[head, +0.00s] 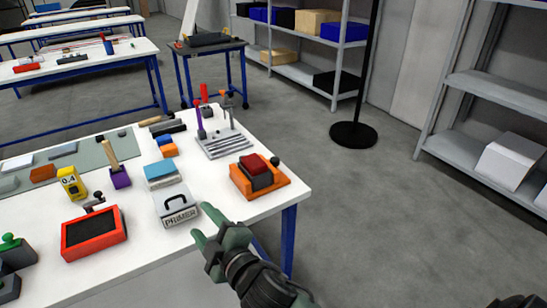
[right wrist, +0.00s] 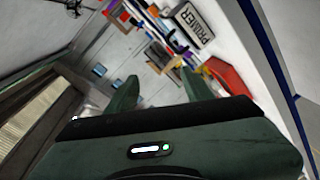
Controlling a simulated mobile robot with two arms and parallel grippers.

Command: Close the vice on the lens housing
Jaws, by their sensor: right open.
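My right gripper (head: 205,226) is open and empty, just off the near right edge of the white table, close to the box marked PRIMER (head: 177,207). Its spread fingers also show in the right wrist view (right wrist: 158,90), with nothing between them. A dark grey block-like device with a green piece on it (head: 10,246) is cut by the left edge of the head view. It may be the vice with the lens housing, but I cannot tell. It is far to the left of my right gripper. My left gripper is not in view.
On the white table (head: 145,245) stand a red-framed box (head: 94,232), a yellow 0.4 block (head: 72,183), a blue-topped block (head: 162,173), an orange tray with a dark red-topped block (head: 259,177), and a tool rack (head: 223,143).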

